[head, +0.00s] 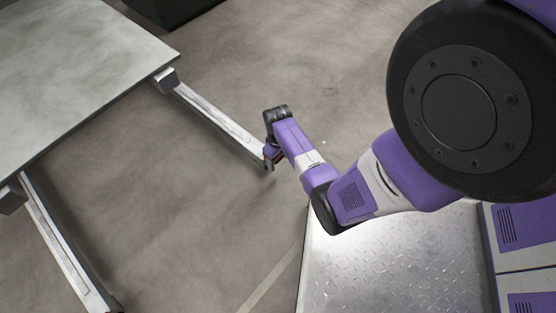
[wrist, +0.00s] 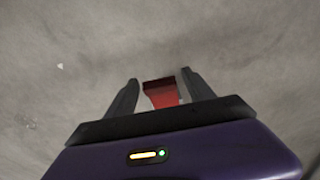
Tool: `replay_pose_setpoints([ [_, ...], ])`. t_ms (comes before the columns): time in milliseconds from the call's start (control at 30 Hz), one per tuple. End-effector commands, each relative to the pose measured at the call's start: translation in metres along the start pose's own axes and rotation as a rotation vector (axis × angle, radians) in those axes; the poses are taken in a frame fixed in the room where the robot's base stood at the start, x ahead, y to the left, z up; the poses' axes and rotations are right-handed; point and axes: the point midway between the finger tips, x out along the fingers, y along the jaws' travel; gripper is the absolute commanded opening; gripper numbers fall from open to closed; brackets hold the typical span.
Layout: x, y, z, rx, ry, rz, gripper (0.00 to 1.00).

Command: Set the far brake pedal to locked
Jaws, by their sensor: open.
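A red brake pedal (wrist: 160,94) shows in the wrist view, lined up between the two dark fingers of my gripper (wrist: 158,90). The fingers are apart, with a gap on each side of the pedal. How deep the pedal sits between them is unclear. In the head view my gripper (head: 268,162) points down at the outer end of the upper metal leg (head: 222,122). It covers most of the pedal there, so whether the pedal is up or down cannot be told.
A grey metal table (head: 75,65) fills the upper left, with a second leg (head: 62,240) at lower left. A dark green box (head: 170,8) stands at the top. Bare concrete floor lies between the legs and right of the upper leg.

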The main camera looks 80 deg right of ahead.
Motion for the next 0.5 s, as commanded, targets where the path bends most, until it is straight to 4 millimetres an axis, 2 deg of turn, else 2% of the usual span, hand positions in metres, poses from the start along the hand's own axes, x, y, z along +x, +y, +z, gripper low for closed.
replay_pose_setpoints([
  [200, -0.0001, 0.0000, -0.0002, 0.000, 0.000, 0.000, 0.62],
  [267, -0.0002, 0.0000, -0.0003, 0.000, 0.000, 0.000, 0.52],
  [500, -0.0002, 0.0000, -0.0003, 0.000, 0.000, 0.000, 0.05],
])
